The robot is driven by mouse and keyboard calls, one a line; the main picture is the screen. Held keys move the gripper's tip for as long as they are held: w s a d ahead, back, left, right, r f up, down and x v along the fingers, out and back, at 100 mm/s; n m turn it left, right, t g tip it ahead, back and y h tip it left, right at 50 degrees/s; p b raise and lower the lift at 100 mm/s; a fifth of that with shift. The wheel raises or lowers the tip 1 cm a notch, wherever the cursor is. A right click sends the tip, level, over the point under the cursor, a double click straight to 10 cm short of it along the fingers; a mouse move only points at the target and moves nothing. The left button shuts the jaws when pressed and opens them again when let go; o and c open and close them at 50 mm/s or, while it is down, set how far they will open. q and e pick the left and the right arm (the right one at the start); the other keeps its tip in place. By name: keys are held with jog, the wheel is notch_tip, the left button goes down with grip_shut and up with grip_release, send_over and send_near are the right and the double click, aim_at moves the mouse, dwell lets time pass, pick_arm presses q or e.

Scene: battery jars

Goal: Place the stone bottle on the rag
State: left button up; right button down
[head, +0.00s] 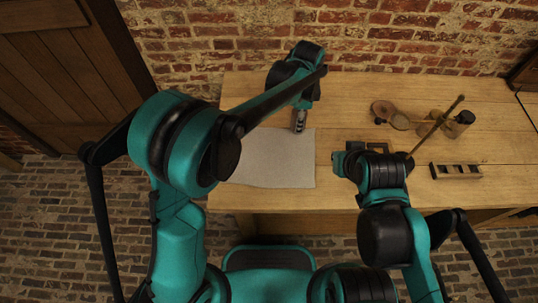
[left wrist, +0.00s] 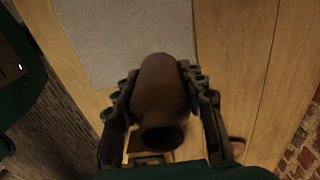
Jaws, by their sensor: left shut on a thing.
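The stone bottle (left wrist: 160,90) is brown with a dark round mouth that faces the left wrist camera. My left gripper (left wrist: 162,92) is shut on it, a finger on each side. In the head view my left gripper (head: 300,121) is at the back right part of the rag (head: 272,168), and the bottle cannot be made out clearly there. The rag is a flat grey cloth on the table; it also shows in the left wrist view (left wrist: 110,38), partly behind the bottle.
The wooden table (head: 350,95) stands against a brick wall. Round brown items (head: 383,110), a dark jar (head: 458,124) and a thin wooden stick (head: 437,125) are at the right. A dark slotted rack (head: 456,171) lies near the right front. The table's back middle is clear.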

pick_arm(q)
jog(key=b, duration=0.4)
send_over(269, 157)
notch_tip(269, 157, down, 6)
jog(key=shift+f, duration=0.25)
jog(key=shift+f+b, duration=0.8)
jog(key=shift+f, duration=1.2)
jog(key=shift+s+f+b, duration=0.1)
jog(key=shift+f+b, duration=0.35)
grip_shut()
jog(key=o, duration=1.1)
grip_release()
jog(key=shift+o, duration=0.9)
